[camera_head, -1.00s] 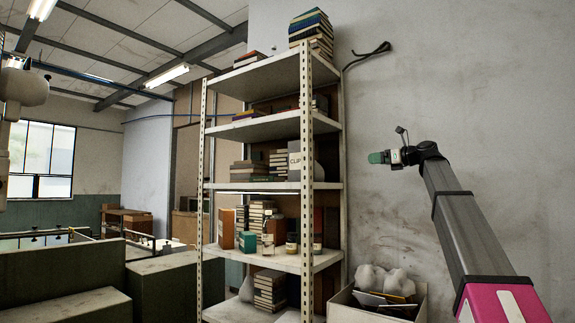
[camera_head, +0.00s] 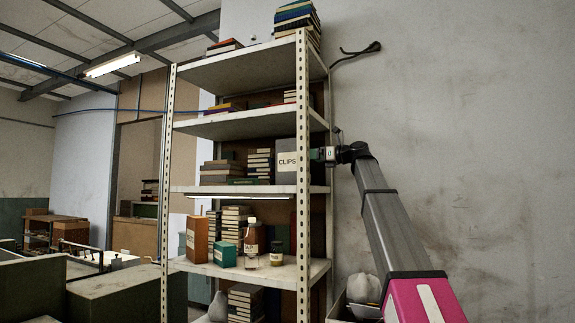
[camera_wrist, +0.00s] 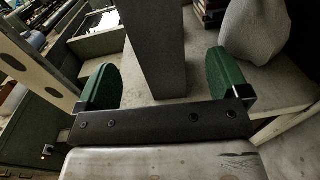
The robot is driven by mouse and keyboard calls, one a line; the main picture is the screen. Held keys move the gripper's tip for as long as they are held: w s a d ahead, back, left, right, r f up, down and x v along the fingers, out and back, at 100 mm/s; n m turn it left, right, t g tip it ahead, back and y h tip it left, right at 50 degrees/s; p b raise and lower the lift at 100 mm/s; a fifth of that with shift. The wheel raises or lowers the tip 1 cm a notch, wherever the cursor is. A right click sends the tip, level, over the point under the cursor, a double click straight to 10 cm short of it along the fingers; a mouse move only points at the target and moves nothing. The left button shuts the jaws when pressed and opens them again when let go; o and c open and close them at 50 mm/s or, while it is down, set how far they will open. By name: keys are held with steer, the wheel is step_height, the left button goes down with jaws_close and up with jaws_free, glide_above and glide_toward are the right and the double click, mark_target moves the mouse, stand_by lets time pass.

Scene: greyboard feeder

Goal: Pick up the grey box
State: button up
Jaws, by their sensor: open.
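The grey box (camera_head: 287,147), with a pale CLIPS label, stands upright on a middle shelf of the metal rack, near its right end. My gripper (camera_head: 322,154) is at the right side of the rack, level with the label. In the wrist view the grey box (camera_wrist: 155,45) rises between the two green fingers of my gripper (camera_wrist: 163,82). The fingers are spread wide, with a visible gap on each side of the box, and nothing is gripped. The far side of the box is hidden.
A rounded grey object (camera_wrist: 254,30) stands close to the right finger. A perforated rack post (camera_wrist: 32,55) is at the left of the wrist view. Stacked books (camera_head: 260,163) stand left of the box. The shelf above (camera_head: 250,121) limits height.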

mark_target(294, 158)
steer(key=x, duration=0.9)
steer(key=shift+s+a, duration=0.1)
steer(key=c, duration=1.2)
